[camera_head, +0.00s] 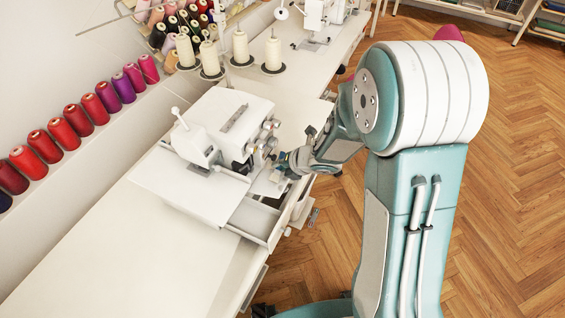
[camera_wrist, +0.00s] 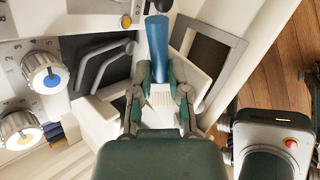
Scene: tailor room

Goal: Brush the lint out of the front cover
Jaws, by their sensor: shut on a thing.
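The white overlock sewing machine (camera_head: 225,125) stands on the white table. My gripper (camera_head: 285,160) is at its right front side, low by the dials. In the wrist view my gripper (camera_wrist: 158,82) is shut on the blue handle of a brush (camera_wrist: 157,48). A white panel with a dark recess (camera_wrist: 212,58), which looks like the open front cover, lies just right of the fingers. A dark opening (camera_wrist: 105,62) with grey levers is to the left. No lint can be made out.
Dials (camera_wrist: 45,75) stick out of the machine left of my gripper. An open drawer (camera_head: 252,218) is below the machine at the table's edge. Thread cones (camera_head: 240,47) and another sewing machine (camera_head: 318,18) stand farther back. The table's near left part is clear.

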